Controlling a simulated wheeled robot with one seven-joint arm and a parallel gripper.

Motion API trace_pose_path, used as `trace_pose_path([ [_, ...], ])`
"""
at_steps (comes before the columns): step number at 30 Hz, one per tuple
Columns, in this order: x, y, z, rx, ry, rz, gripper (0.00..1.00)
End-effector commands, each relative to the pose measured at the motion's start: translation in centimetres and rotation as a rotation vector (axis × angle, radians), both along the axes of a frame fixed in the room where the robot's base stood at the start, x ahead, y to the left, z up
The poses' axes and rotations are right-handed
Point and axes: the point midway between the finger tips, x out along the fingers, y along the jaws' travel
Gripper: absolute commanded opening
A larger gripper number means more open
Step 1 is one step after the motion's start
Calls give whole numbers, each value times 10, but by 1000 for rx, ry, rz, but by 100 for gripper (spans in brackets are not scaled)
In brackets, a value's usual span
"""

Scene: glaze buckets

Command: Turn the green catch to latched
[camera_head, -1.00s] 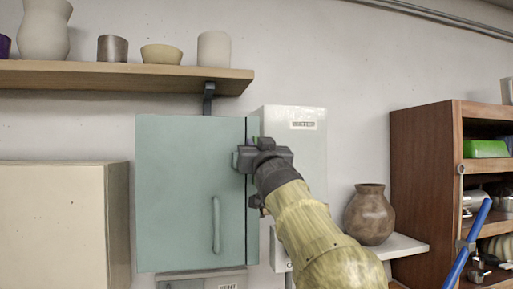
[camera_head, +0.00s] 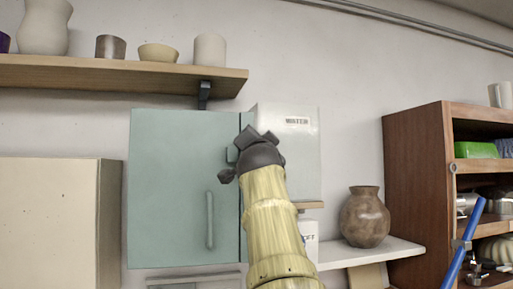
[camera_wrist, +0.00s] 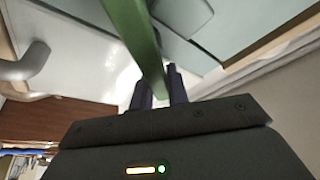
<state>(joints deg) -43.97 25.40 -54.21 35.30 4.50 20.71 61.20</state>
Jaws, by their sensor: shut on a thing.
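The green catch (camera_wrist: 142,40) shows in the wrist view as a long green bar running down between my two dark fingers. My gripper (camera_wrist: 159,88) is shut on it near the bar's lower end. In the head view my gripper (camera_head: 252,138) is at the upper right edge of the teal cabinet door (camera_head: 170,185) and hides most of the catch. The door looks closed, and its vertical handle (camera_head: 210,220) is clear of my gripper. I cannot tell the catch's exact angle from the head view.
A white box labelled WATER (camera_head: 298,140) stands just right of my gripper. A shelf with pots (camera_head: 120,76) is above the cabinet. A brown vase (camera_head: 365,217) stands on a white ledge (camera_head: 385,250). A wooden shelf unit (camera_head: 415,185) is at the right.

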Motion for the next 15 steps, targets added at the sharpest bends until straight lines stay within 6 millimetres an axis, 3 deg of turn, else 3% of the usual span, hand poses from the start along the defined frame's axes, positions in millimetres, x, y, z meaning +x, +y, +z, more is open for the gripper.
trace_pose_path([
  [15, 3, -9, -12, 469, 136, -1, 0],
])
